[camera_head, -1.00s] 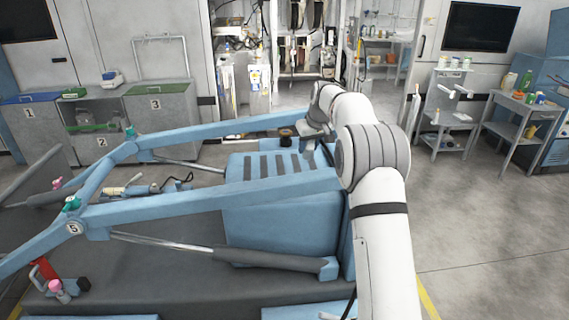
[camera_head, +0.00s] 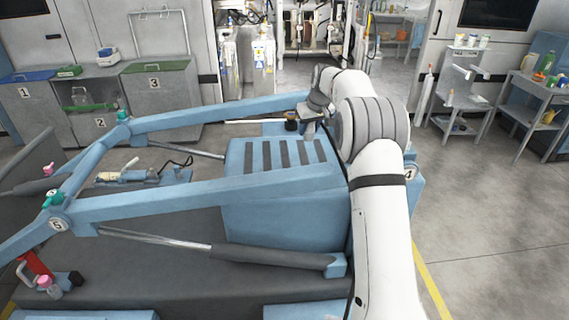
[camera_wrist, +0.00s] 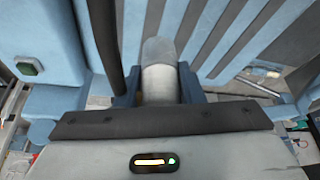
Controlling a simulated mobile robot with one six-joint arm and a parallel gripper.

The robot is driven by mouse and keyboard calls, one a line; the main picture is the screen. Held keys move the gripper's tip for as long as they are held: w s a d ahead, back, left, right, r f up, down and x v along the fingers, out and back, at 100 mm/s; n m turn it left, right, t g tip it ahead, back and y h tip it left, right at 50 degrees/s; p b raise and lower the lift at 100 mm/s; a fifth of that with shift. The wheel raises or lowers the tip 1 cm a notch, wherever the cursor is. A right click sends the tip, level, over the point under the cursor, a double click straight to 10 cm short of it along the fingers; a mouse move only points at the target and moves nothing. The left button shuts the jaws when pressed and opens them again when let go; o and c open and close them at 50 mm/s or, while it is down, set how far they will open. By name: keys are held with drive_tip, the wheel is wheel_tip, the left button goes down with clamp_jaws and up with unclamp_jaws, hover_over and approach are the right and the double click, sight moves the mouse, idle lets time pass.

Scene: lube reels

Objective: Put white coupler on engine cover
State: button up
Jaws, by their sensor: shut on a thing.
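The white coupler (camera_wrist: 160,78) is a pale cylinder with a rounded grey end, held between the blue fingers of my gripper (camera_wrist: 160,88) in the wrist view. My gripper is shut on it. In the head view my gripper (camera_head: 307,124) is at the far right edge of the engine cover (camera_head: 280,190), a blue box with dark slats on top. In the wrist view the striped cover (camera_wrist: 235,35) lies beyond and right of the coupler. I cannot tell whether they touch.
A dark round fitting (camera_head: 291,120) stands just left of my gripper. Blue lift arms (camera_head: 180,203) run along both sides of the cover. A dark hose or bar (camera_wrist: 104,45) passes close left of the coupler. Open floor (camera_head: 480,210) lies to the right.

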wheel_tip(320, 180, down, 12)
drive_tip(key=shift+w+f+p, duration=0.15)
drive_tip(key=shift+p, duration=1)
drive_tip(key=shift+f+b, duration=0.25)
drive_tip(key=shift+b, duration=0.05)
drive_tip(key=o, duration=1.1)
drive_tip(key=shift+c, duration=0.2)
drive_tip(key=shift+r, duration=0.15)
